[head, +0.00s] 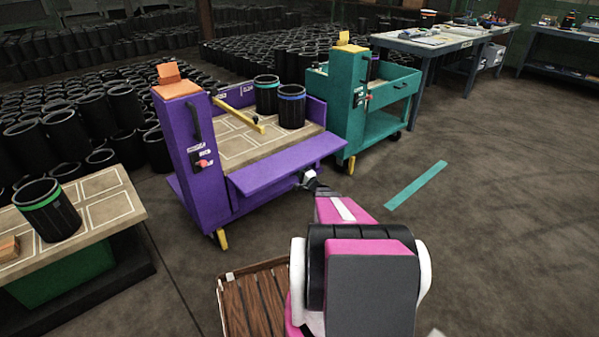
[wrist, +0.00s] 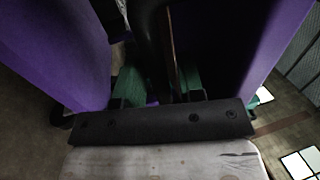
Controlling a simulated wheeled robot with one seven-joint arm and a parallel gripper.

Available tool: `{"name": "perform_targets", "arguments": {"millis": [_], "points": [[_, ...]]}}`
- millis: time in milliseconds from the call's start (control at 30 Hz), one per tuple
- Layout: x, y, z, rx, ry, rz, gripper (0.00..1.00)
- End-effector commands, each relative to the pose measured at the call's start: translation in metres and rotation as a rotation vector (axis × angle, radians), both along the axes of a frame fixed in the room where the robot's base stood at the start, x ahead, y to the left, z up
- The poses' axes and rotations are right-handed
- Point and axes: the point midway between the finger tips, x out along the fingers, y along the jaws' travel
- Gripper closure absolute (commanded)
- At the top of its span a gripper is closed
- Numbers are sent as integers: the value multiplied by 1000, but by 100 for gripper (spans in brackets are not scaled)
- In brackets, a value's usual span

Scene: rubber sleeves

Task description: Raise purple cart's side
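The purple cart (head: 205,150) stands left of centre in the head view. Its near side, a purple panel (head: 285,166), is folded outward and lies roughly flat, sloping a little, beyond the deck edge. My gripper (head: 309,180) is just under the outer edge of that panel, towards its right end; contact cannot be told. In the wrist view, the two green-tipped fingers (wrist: 160,88) stand apart with a dark gap between them. Purple surfaces (wrist: 60,45) fill both sides of that view. Two black sleeves, one green-banded (head: 266,95) and one blue-banded (head: 291,106), stand on the deck.
A yellow bar (head: 240,117) crosses the purple cart's deck. A teal cart (head: 365,95) stands close behind to the right. A table (head: 95,205) with a black sleeve (head: 47,210) is at left. Open floor lies at right, with a teal strip (head: 416,185).

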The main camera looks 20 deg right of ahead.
Motion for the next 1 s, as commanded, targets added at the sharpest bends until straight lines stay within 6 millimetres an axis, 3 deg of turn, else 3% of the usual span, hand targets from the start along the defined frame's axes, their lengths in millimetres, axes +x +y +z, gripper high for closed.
{"name": "perform_targets", "arguments": {"millis": [33, 100, 533, 1000], "points": [[0, 0, 0, 0, 0, 0, 81], [0, 0, 0, 0, 0, 0, 100], [-5, 0, 10, -20, 50, 1, 100], [-13, -3, 59, -135, 358, -1, 100]]}}
